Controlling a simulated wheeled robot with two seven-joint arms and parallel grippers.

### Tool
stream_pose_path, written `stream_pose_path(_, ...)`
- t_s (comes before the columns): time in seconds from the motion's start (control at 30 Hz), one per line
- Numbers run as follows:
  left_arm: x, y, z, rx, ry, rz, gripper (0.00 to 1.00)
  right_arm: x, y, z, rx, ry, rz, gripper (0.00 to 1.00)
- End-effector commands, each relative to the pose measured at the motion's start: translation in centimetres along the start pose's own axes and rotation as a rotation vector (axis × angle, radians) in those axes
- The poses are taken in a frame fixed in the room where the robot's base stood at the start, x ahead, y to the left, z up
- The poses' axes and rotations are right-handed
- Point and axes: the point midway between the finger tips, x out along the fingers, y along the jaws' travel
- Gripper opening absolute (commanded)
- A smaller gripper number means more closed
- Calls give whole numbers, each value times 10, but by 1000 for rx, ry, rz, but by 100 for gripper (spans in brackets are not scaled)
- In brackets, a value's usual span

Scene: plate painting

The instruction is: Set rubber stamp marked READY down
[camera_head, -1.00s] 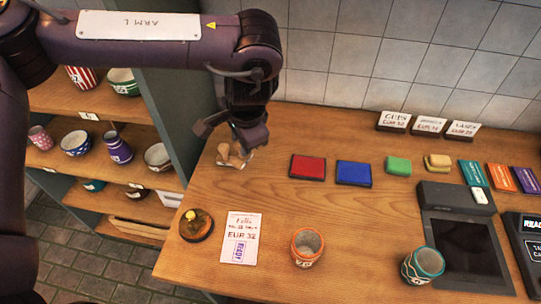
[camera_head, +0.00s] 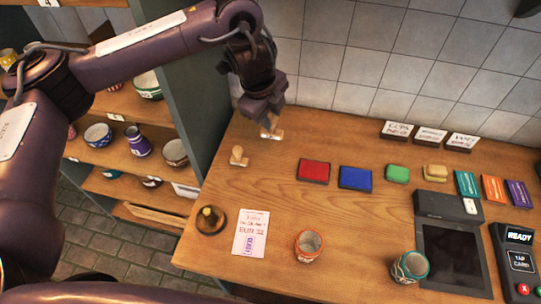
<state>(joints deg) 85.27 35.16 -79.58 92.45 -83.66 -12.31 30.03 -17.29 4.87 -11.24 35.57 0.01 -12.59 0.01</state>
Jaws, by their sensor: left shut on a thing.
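My left gripper (camera_head: 264,108) is near the back left of the wooden counter, close to the tiled wall. It is shut on a small wooden rubber stamp (camera_head: 273,132), which shows just below the fingers. I cannot read its marking or tell whether its base touches the counter. A second wooden stamp (camera_head: 238,157) stands upright on the counter to the front left of the gripper, apart from it. My right gripper is not in view.
Red (camera_head: 314,171) and blue (camera_head: 355,178) ink pads lie to the right. A paper slip (camera_head: 251,232) with a purple stamp mark, a round dark object with a yellowish knob (camera_head: 210,219) and two cups (camera_head: 308,245) are in front. A card terminal (camera_head: 515,262) stands at right.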

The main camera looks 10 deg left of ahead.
Motion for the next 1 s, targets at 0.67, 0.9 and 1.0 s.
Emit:
stream_pose_path(0.67,120,36,-2,-3,2,2,12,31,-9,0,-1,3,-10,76)
stream_pose_path(0.9,145,43,-1,-2,0,0,12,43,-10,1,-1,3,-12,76)
stream_pose_path(1.0,144,43,-1,-1,-1,-1,12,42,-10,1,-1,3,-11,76)
